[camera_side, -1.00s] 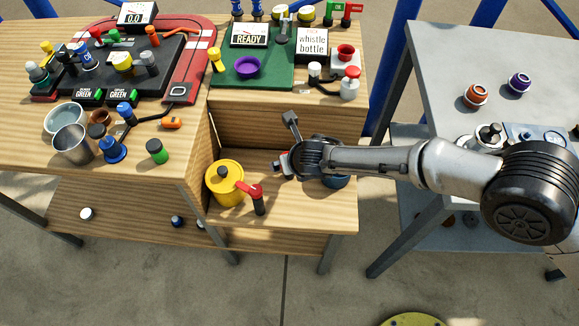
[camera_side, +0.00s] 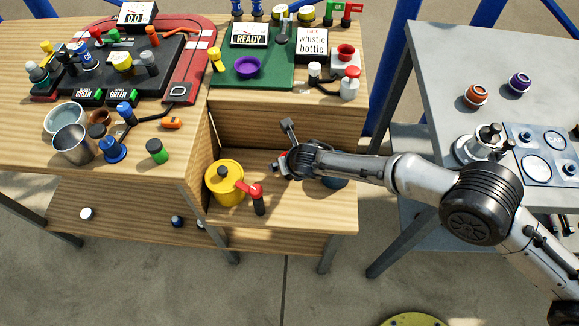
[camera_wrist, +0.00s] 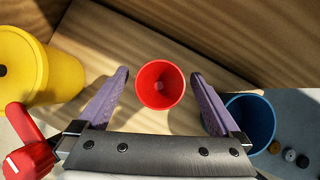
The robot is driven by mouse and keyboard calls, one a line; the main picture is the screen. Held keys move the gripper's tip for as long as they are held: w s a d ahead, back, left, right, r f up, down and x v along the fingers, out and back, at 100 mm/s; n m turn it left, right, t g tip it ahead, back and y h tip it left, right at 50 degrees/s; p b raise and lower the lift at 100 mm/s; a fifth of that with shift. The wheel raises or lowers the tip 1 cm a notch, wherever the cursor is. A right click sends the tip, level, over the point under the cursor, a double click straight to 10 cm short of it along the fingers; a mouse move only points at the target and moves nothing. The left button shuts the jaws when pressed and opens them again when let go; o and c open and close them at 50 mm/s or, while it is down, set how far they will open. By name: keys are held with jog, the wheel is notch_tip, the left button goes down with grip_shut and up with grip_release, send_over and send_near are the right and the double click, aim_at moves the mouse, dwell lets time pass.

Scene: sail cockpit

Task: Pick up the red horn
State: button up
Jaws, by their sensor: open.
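My gripper is open and holds nothing. In the side view my gripper (camera_side: 288,147) is over the lower wooden shelf, to the right of and behind the yellow pot. The horn cannot be made out clearly there, as my gripper and wrist cover that spot.
A yellow pot (camera_side: 226,184) and a red-topped black handle (camera_side: 256,196) stand close to the left. A blue cup (camera_wrist: 252,122) is just right of the right finger. The wooden step wall (camera_side: 265,130) rises behind. The shelf's front right is clear.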

jog(key=c, duration=1.5)
jog(key=shift+r, duration=0.2)
jog(key=shift+c, duration=0.2)
